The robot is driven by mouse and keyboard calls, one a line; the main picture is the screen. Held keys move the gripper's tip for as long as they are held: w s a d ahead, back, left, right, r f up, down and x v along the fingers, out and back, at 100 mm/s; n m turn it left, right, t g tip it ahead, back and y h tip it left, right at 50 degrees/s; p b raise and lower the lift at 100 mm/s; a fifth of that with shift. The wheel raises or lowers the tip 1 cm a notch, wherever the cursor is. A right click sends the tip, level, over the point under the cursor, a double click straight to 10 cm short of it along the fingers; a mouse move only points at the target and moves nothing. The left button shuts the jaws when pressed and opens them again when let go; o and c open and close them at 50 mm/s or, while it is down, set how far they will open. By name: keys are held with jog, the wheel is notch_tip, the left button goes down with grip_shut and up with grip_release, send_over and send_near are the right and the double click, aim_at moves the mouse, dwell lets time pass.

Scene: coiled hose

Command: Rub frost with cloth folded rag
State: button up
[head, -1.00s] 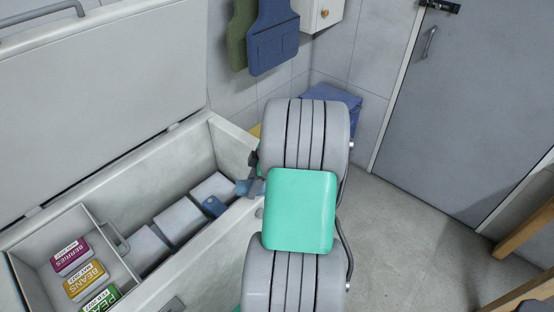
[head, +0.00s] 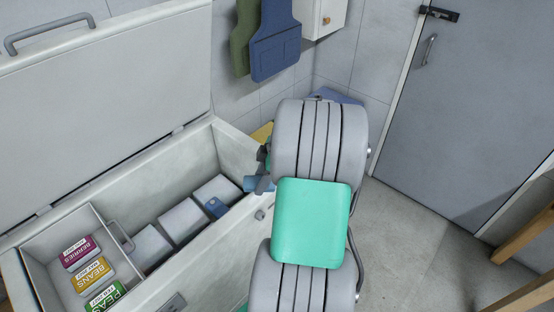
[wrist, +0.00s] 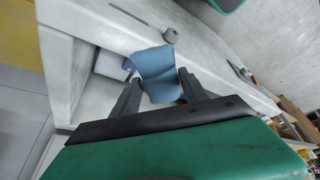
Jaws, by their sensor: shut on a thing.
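My gripper (wrist: 158,94) is shut on a folded blue cloth (wrist: 157,72), which sticks out beyond the fingertips in the wrist view. In the head view the cloth (head: 253,184) shows at the left edge of my arm, by the right end of the open chest freezer (head: 192,239), near its front rim. My arm hides most of the gripper there. Whether the cloth touches the freezer, I cannot tell. Pale whitish blocks (head: 184,220) lie inside the freezer; I cannot clearly make out a separate frost patch.
The freezer lid (head: 100,90) stands open at the back. A basket (head: 45,262) with labelled food boxes sits at the freezer's left. Aprons (head: 274,45) hang on the wall. Floor before the grey door (head: 460,110) is clear.

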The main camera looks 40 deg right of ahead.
jog(key=shift+r+p, duration=0.35)
jog(key=shift+r, duration=0.55)
